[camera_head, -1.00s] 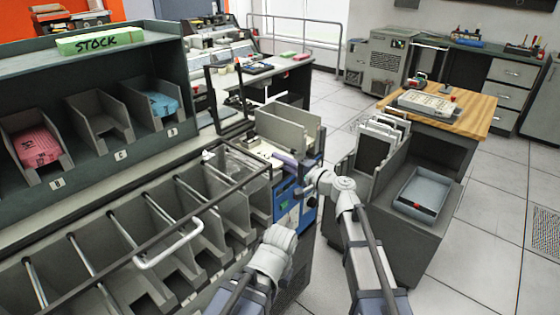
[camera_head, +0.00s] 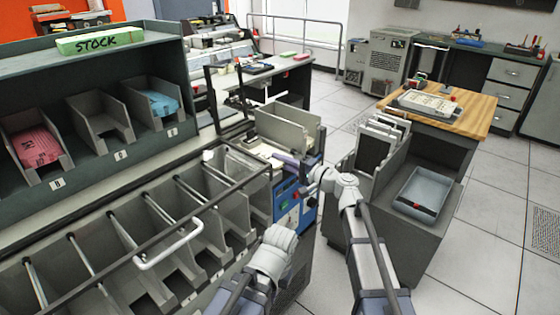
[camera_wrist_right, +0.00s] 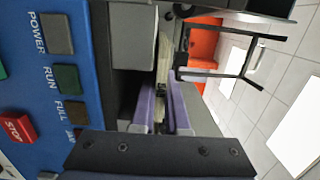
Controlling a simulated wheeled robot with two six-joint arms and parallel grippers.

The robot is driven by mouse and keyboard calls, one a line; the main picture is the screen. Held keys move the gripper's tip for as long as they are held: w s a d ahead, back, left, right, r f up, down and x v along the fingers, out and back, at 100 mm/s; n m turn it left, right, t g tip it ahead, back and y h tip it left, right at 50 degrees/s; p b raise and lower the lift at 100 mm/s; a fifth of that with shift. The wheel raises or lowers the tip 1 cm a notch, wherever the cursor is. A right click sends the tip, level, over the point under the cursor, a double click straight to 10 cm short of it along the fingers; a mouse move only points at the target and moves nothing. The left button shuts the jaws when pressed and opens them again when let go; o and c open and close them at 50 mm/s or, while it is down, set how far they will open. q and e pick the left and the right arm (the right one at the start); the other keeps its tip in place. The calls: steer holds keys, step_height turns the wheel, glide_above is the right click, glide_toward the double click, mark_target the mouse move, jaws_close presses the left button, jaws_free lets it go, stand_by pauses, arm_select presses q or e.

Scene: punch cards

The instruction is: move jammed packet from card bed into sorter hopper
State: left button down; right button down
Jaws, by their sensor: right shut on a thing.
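My right gripper (camera_head: 287,161) is over the card bed (camera_head: 262,149) of the blue-fronted sorter. In the right wrist view, its purple fingers (camera_wrist_right: 162,108) are close together on a thin cream packet of cards (camera_wrist_right: 159,118). The fingers hide most of the packet. Grey upright plates, apparently the sorter hopper (camera_head: 285,132), stand just behind the gripper in the head view. My left arm shows at the bottom centre, but its gripper cannot be made out.
The blue control panel (camera_wrist_right: 50,75) with its buttons is close beside the right gripper. A row of grey pockets (camera_head: 130,250) with rods lies to the left. A grey cart (camera_head: 375,215) stands to the right. Open floor lies beyond it.

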stand_by(0.3)
steer(key=s+a+v, duration=0.1)
steer(key=s+v, duration=0.1)
steer(key=v, duration=2.5)
steer(key=shift+s, duration=0.25)
steer(key=shift+d, duration=0.1)
